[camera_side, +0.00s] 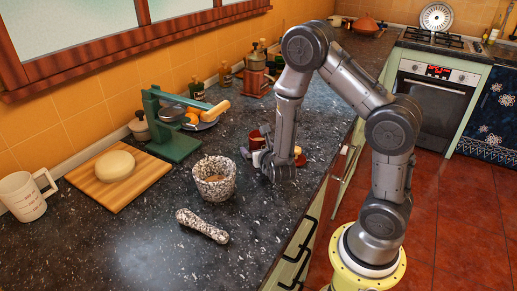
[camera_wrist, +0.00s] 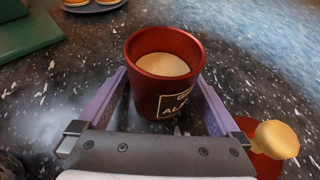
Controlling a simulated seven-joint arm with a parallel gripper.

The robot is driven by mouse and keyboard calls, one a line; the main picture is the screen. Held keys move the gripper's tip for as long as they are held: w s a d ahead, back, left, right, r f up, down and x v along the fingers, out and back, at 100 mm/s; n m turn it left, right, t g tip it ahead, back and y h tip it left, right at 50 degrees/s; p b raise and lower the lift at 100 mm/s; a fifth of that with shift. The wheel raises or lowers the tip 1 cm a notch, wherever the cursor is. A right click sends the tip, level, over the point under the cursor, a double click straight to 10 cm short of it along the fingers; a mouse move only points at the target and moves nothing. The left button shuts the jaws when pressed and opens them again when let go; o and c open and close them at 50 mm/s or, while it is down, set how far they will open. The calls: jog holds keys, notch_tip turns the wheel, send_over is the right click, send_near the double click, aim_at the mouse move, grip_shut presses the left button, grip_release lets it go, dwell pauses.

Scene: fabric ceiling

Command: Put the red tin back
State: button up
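The red tin (camera_wrist: 145,85) is an open-topped cylinder with pale contents and a dark label, seen upright in the wrist view. In the side view a red piece of it (camera_side: 257,136) shows beside my arm, partly hidden. My gripper (camera_wrist: 161,72) is low over the counter, with its purple fingers wide apart, one on each side of the tin. The fingertips are close to the tin's sides; I cannot tell whether they touch it.
A speckled mortar (camera_side: 214,180), a pestle (camera_side: 202,226), a green press (camera_side: 173,143) and a board with dough (camera_side: 144,181) are to the left. Bottles and a wooden box (camera_side: 256,82) stand behind.

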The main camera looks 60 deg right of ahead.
jog(key=shift+r, duration=0.25)
jog(key=v, duration=1)
jog(key=shift+s+a, duration=0.2)
jog(key=shift+a, duration=0.1)
jog(key=shift+s+a+r, duration=0.25)
jog(key=shift+s+a, duration=0.05)
jog(key=shift+s, duration=0.05)
jog(key=shift+s+r, duration=0.1)
jog(key=shift+s, duration=0.05)
jog(key=s+d+r+m+g, duration=0.2)
jog(key=s+r+m+g, duration=0.15)
jog(key=s+m, duration=0.35)
jog(key=s+d+r+m+g, duration=0.2)
jog(key=s+m+g, duration=0.2)
jog(key=m, duration=0.5)
jog(key=s+a+r+m+t+y, duration=0.1)
jog(key=a+r+m+t+y, duration=0.1)
jog(key=a+r+m+y, duration=0.1)
jog(key=s+a+r+m+t+y, duration=0.1)
jog(key=s+a+r+m+y, duration=0.1)
jog(key=a+m+y, duration=0.4)
jog(key=a+r+m, duration=0.1)
jog(key=a+m, duration=0.1)
jog(key=a, duration=0.1)
jog(key=shift+a+r+t, duration=0.2)
jog(key=shift+a+t, duration=0.15)
